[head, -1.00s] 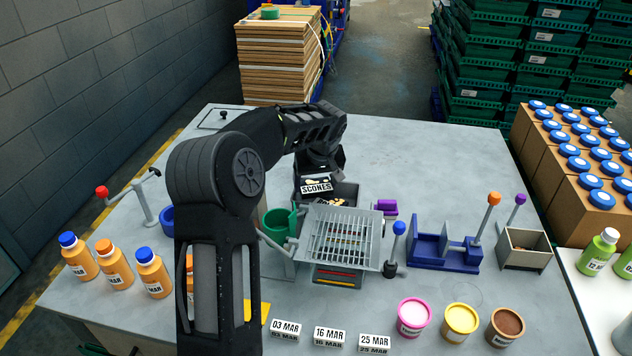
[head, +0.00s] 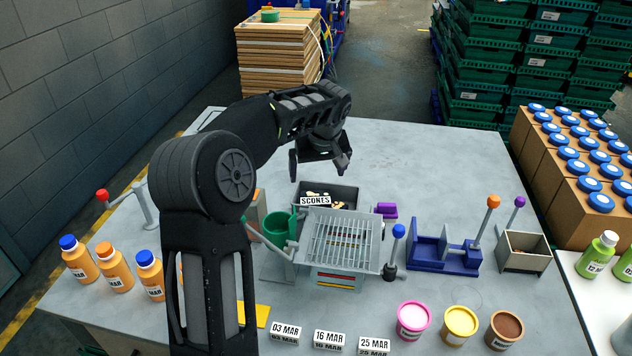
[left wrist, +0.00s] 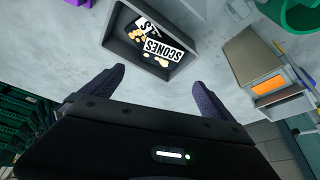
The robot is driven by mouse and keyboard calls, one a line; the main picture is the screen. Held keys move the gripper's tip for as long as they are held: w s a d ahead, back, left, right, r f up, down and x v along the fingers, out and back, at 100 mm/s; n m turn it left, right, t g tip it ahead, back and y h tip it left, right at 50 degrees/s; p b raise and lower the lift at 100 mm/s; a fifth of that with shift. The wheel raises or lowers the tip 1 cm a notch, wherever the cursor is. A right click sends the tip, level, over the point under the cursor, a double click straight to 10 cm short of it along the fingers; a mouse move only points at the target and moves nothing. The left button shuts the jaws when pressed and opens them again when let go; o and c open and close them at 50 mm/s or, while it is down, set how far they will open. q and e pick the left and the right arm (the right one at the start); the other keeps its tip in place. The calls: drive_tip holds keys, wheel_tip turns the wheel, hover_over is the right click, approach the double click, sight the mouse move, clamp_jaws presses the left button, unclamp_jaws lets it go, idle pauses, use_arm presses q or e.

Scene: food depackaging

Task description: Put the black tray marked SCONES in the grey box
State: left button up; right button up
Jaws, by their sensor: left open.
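The black tray marked SCONES (head: 315,201) lies inside the grey box (head: 354,198), behind the metal grille. In the left wrist view the tray (left wrist: 160,34) lies within the walls of the box (left wrist: 186,62), with its white labels and pale crumbs or pieces in view. The tray looks slightly turned in the box; whether it rests flat is hard to tell. My left gripper (head: 320,166) is open and empty, above and behind the box. Its two fingers (left wrist: 157,77) stand apart, clear of the tray. My right gripper is not in view.
A grille stand (head: 340,238) is directly in front of the box, with a green cup (head: 277,226) to its left and a purple block (head: 386,209) to its right. A blue fixture (head: 440,250) stands farther right. The table behind the box is clear.

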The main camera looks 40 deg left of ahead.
use_arm(q)
drive_tip(key=v, duration=0.7)
drive_tip(key=shift+b, duration=0.35)
drive_tip(key=shift+f, duration=0.1)
